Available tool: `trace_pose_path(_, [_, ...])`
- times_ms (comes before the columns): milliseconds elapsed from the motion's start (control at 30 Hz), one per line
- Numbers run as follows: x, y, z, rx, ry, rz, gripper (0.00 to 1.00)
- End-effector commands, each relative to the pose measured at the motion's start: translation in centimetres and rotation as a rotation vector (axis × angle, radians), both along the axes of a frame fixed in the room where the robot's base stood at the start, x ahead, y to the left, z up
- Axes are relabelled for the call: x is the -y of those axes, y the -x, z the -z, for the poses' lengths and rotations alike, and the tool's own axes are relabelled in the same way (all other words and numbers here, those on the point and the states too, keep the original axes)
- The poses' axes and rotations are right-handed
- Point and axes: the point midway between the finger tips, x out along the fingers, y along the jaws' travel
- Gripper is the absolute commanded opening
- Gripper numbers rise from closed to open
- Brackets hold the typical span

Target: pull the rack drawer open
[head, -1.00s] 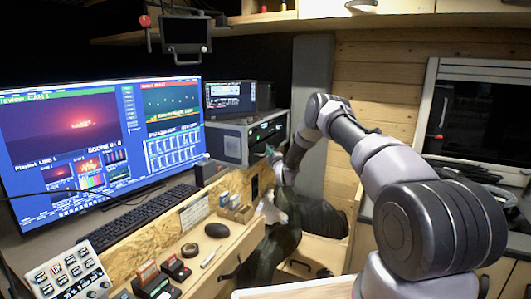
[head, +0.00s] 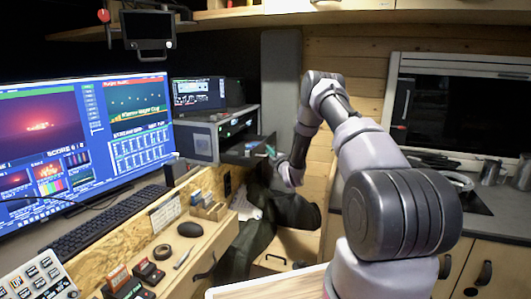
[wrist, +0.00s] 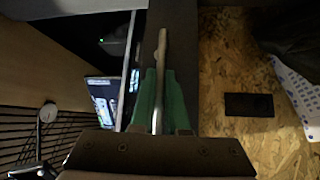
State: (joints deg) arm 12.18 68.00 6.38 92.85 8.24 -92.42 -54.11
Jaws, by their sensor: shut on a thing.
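The rack (head: 202,143) is a grey metal case on the desk, to the right of the big monitor. Its drawer (head: 247,157) is a dark tray low in the rack's front, and it juts out toward my gripper. My gripper (head: 271,151) is at the drawer's front end, with its teal fingers partly hidden by the wrist. In the wrist view, the green fingers (wrist: 158,100) are shut on a thin pale handle bar (wrist: 161,60). The dark drawer front (wrist: 179,50) runs beside the bar. The inside of the drawer is mostly hidden.
A large monitor (head: 125,115) and a keyboard (head: 105,222) fill the left. A dark chair (head: 285,210) stands below my arm. A wooden wall (head: 275,75) is behind, and a counter with cups (head: 490,172) is on the right. The space in front of the drawer is narrow.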

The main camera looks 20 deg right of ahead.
Motion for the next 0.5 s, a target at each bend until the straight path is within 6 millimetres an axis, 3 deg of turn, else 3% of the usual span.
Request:
trace_pose_path(267, [0.0,0.06,0.11,-0.002,-0.001,0.0,0.0])
trace_pose_path(300, [0.0,0.06,0.12,-0.002,-0.001,0.0,0.16])
trace_pose_path(367, [0.0,0.05,0.12,-0.002,-0.001,0.0,0.39])
trace_pose_path(500, [0.0,0.03,0.07,-0.001,0.0,0.0,0.42])
